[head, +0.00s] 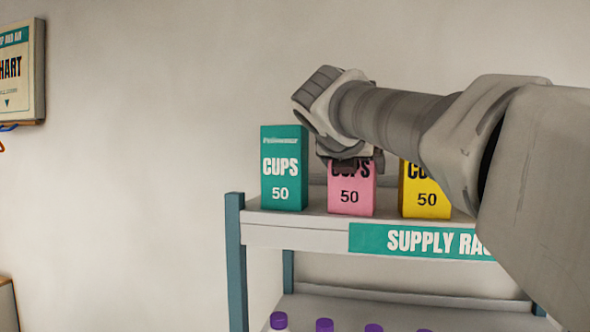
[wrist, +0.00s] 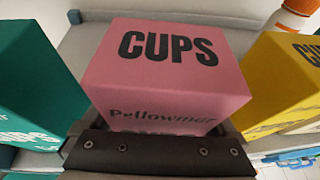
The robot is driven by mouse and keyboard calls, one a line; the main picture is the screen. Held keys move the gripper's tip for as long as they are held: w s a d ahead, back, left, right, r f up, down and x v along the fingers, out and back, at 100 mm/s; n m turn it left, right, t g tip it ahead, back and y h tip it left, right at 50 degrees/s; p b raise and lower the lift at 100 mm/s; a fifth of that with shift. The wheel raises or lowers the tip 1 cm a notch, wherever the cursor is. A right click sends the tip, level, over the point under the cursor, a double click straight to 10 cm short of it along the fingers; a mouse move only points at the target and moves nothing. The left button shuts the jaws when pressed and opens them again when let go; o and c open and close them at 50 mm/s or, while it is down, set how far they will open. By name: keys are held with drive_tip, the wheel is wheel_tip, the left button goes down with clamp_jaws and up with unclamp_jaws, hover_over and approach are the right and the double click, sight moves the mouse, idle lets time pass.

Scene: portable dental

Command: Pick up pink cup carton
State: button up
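The pink cup carton (head: 350,195) stands upright on the rack's top shelf, between a teal carton and a yellow carton. My gripper (head: 350,160) is at its upper part, coming from above, and hides the top of the carton in the head view. In the wrist view the carton's top and upper front face (wrist: 165,60) fill the middle. A dark gripper part with screws (wrist: 160,158) crosses in front of the carton's lower visible edge. The far finger is hidden, so I cannot tell whether the fingers press on the carton.
The teal carton (head: 284,170) stands close on the left and the yellow carton (head: 425,195) close on the right, partly behind my arm. The supply rack (head: 300,231) has purple-capped bottles (head: 278,320) below. An orange-and-white container (wrist: 292,18) shows at the wrist view's upper right.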

drive_tip(key=c, duration=0.7)
drive_tip(key=shift+o, duration=0.2)
